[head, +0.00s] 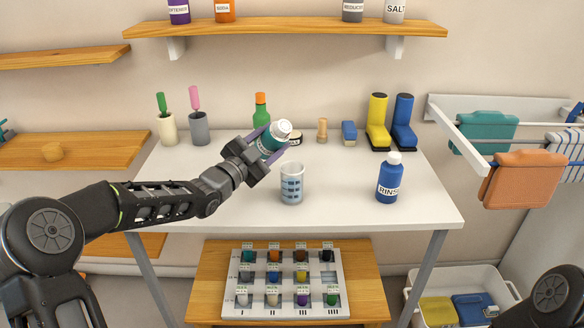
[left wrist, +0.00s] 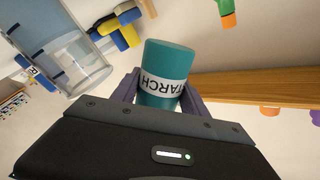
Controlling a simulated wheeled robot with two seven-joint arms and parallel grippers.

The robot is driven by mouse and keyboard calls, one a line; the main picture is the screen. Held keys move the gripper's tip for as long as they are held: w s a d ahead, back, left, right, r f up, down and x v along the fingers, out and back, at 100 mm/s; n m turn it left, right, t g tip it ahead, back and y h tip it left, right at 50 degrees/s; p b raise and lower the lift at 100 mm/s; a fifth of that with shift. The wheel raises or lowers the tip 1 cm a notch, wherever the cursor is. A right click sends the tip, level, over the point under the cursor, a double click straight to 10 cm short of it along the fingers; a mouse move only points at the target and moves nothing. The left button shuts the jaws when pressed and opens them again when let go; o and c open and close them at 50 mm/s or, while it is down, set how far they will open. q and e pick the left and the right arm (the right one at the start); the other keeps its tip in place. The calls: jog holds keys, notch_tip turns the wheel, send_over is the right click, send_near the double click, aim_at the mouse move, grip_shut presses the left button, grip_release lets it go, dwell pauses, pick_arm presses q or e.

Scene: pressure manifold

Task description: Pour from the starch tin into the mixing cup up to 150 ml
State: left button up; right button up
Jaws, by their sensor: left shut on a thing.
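The starch tin (head: 271,140) is teal with a white label and a pale top end. My left gripper (head: 262,148) is shut on it and holds it tilted, its pale end up and to the right, above the table behind the mixing cup. In the left wrist view the tin (left wrist: 166,62) sits between the gripper fingers (left wrist: 160,92), its label reading "TARCH". The mixing cup (head: 291,185) is clear with blue markings and stands upright on the white table; it also shows in the left wrist view (left wrist: 60,50). I cannot read its fill level. My right gripper is out of view.
A blue rinse bottle (head: 388,180) stands right of the cup. A rack of small jars (head: 283,312) sits below.

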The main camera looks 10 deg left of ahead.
pick_arm(q)
jog(key=shift+d+r+m, duration=0.1)
jog(key=shift+r+m, duration=0.25)
jog(key=shift+m, duration=0.35)
dwell(1.1)
jog(key=shift+f+m+b, duration=0.4)
jog(key=shift+m+b, duration=0.1)
jog(key=shift+m, duration=0.5)
dwell(1.5)
jog(key=shift+r+m+h+p, duration=0.15)
jog(key=shift+r+m+h, duration=0.15)
jog(key=shift+m, duration=0.35)
jog(key=shift+r+m+h+p, duration=0.15)
jog(key=shift+r+m+h, duration=0.1)
jog(key=shift+m, duration=0.4)
dwell(2.4)
